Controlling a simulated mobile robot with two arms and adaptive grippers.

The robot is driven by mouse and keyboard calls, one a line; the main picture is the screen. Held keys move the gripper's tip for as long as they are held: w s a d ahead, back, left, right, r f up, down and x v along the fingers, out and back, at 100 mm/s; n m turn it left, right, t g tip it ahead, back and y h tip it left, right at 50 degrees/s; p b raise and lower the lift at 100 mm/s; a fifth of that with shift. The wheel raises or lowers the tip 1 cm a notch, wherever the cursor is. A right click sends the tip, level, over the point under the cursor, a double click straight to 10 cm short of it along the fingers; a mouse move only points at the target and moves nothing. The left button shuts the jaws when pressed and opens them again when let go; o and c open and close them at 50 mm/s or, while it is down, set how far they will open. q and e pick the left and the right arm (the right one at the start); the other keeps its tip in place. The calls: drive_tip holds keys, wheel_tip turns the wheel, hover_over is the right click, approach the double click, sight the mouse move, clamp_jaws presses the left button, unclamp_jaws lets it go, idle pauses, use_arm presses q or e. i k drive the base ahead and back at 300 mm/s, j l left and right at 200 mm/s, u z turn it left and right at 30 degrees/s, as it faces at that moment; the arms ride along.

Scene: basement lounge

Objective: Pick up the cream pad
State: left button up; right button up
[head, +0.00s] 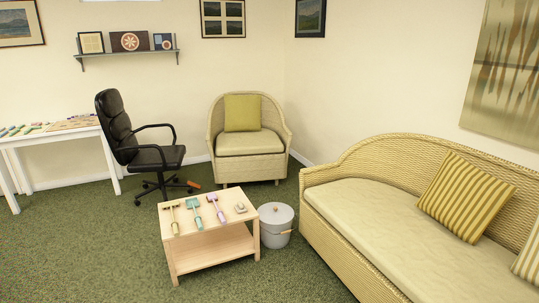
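A light wooden coffee table (184,241) with a lower shelf stands in the middle of the carpet. A small pale object (240,208) lies near its right end; it may be the cream pad, but it is too small to tell. Left of it on the tabletop lie a purple tool (217,209), a teal tool (195,213) and a tan and olive tool (172,217). They are spaced apart. Neither of my grippers is in view.
A grey lidded bin (276,231) stands close to the table's right side. A wicker sofa (345,251) fills the right. Behind are a wicker armchair (250,142) and a black office chair (121,133). A white desk (45,137) is at left. Green carpet (90,245) is clear left of the table.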

sight(240, 208)
drive_tip(key=i, duration=1.4)
drive_tip(key=i+l+u, duration=0.1)
drive_tip(key=i, duration=1.3)
